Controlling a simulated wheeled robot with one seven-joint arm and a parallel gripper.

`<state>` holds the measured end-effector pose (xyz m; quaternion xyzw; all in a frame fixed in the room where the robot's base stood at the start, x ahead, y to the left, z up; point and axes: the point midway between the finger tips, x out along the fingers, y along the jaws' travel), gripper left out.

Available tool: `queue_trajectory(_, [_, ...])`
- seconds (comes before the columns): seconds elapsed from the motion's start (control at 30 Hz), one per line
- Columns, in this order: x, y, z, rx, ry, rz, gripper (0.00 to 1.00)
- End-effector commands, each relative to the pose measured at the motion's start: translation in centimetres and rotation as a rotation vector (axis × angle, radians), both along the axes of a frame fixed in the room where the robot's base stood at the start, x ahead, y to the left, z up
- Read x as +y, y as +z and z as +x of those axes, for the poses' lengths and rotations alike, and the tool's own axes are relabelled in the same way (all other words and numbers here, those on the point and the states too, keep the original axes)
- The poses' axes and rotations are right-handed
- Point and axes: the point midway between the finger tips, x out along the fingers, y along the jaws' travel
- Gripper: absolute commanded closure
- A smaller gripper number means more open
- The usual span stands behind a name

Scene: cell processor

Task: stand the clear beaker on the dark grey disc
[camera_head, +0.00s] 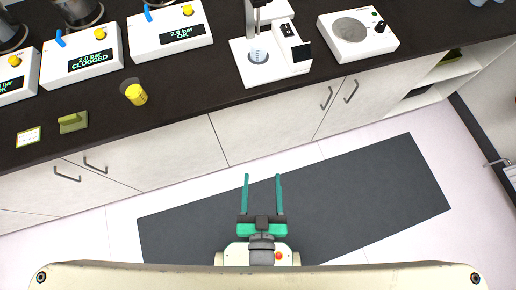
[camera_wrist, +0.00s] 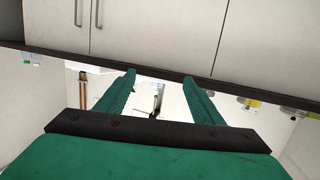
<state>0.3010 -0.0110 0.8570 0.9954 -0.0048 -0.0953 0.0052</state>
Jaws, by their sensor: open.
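A small clear beaker (camera_head: 258,51) with markings stands under the head of a white column device (camera_head: 290,66) at the back of the dark counter. Its base is over a dark round spot on that device, partly hidden. A grey disc (camera_head: 349,29) lies on top of a white box to the right, with nothing on it. My gripper (camera_head: 262,177) is open and empty above the floor, in front of the cabinets and well apart from the beaker. Its green fingers also show in the wrist view (camera_wrist: 160,77), where I cannot make out the beaker or disc.
White boxes with displays, one reading CLOGGED (camera_head: 82,64), stand at the counter's left. A yellow cup (camera_head: 136,94), an olive block (camera_head: 73,123) and a small framed card (camera_head: 28,137) are near the front edge. Cabinet handles (camera_head: 326,97) stick out below. A dark mat (camera_head: 370,190) covers the floor.

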Motion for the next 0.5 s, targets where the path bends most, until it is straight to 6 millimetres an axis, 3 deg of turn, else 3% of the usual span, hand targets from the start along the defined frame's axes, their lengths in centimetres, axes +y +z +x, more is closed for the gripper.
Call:
queue_trajectory(0.03, [0.2,-0.1,-1.7,0.017,0.0,0.0,0.39])
queue_trajectory(0.2, [0.8,0.7,-5.4,0.036,0.003,0.006,0.39])
queue_trajectory(0.33, [1.1,1.1,-6.8,0.043,0.005,0.008,0.39])
queue_trajectory(0.5, [1.2,1.2,-7.1,0.043,0.006,0.009,0.39])
